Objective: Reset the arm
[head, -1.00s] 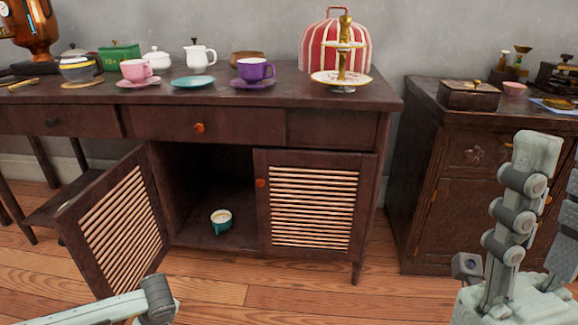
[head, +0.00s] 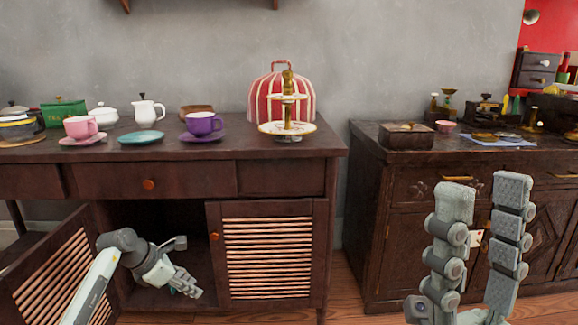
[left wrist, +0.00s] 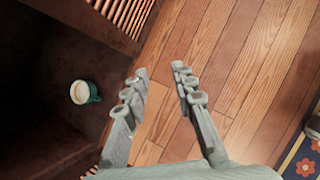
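My left gripper (head: 192,284) is in front of the open cupboard compartment in the head view. In the left wrist view my left gripper (left wrist: 160,70) has its fingers apart with nothing between them, above the wooden floor. A small green cup with pale contents (left wrist: 82,93) stands inside the cupboard, left of the fingers and apart from them. In the head view that cup is mostly hidden behind my left gripper. My right gripper (head: 484,188) points up with its fingers apart and empty, in front of the right cabinet.
The cupboard's left slatted door (head: 55,275) stands open beside my left arm; the right door (head: 268,255) is shut. The top holds a purple cup (head: 203,123), a teal saucer (head: 142,138) and a tiered stand (head: 287,129). A second cabinet (head: 375,185) stands at right.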

